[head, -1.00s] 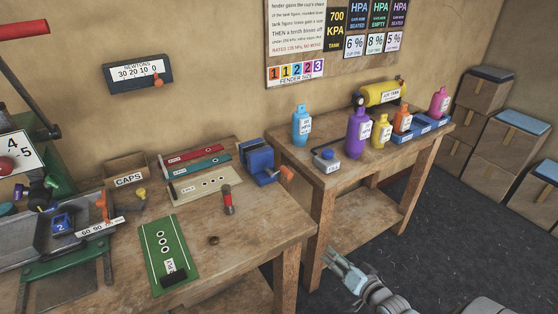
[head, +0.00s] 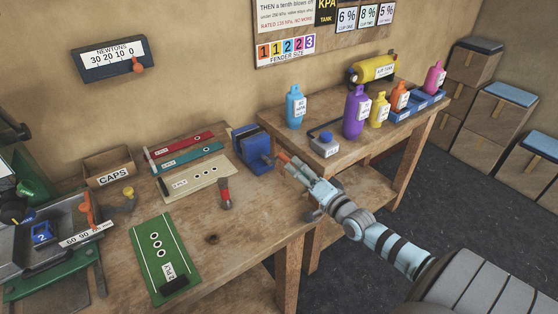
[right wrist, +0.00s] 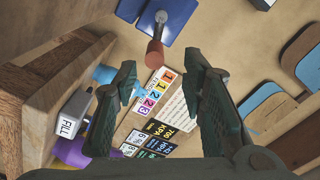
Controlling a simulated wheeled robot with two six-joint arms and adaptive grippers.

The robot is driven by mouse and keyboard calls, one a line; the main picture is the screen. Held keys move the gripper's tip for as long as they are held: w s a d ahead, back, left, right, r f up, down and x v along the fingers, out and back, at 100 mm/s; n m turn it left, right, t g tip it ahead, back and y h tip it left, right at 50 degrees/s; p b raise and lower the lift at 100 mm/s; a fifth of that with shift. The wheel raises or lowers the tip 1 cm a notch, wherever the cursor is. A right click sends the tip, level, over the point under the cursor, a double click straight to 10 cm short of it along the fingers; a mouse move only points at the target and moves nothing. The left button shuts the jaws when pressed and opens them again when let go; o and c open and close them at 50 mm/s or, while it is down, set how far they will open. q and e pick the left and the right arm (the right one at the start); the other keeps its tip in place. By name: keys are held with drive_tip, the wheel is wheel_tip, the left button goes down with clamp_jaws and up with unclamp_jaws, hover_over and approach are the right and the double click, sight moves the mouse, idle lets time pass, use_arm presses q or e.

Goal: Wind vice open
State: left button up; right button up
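The blue vice (head: 252,148) stands at the back right corner of the left workbench, with its orange handle (head: 283,157) pointing right. My right gripper (head: 297,165) reaches in from the lower right, its fingers close to the handle. In the right wrist view the gripper (right wrist: 160,65) is open. The handle (right wrist: 155,52) hangs between and just ahead of the fingertips, with no clear contact. The blue vice body (right wrist: 182,14) shows at the top of that view, partly cut off. My left gripper is not in view.
A grey FILL device (head: 325,145) and several coloured bottles, one purple (head: 356,112), stand on the right bench, beside my right arm. A red-topped post (head: 225,193) and a green board (head: 160,255) sit on the left bench. Its middle is fairly clear.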

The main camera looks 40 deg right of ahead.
sight(281, 156)
drive_tip(key=w+b, duration=0.1)
drive_tip(key=w, duration=0.1)
drive_tip(key=w+f+b, duration=0.1)
drive_tip(key=w+b, duration=0.1)
drive_tip(key=shift+w+d+f, duration=0.15)
drive_tip(key=shift+w+d, duration=0.05)
drive_tip(key=shift+w, duration=0.2)
drive_tip(key=w+b, duration=0.2)
drive_tip(key=w, duration=0.1)
drive_tip(key=shift+w+f+b, duration=0.1)
drive_tip(key=shift+w+b, duration=0.2)
drive_tip(key=shift+w, duration=0.35)
drive_tip(key=shift+r, duration=0.3)
drive_tip(key=shift+s+r, duration=0.1)
drive_tip(key=shift+r, duration=0.1)
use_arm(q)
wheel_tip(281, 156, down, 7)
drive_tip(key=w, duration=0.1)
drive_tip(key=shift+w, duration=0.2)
use_arm(e)
drive_tip(key=shift+f, duration=0.1)
clamp_jaws()
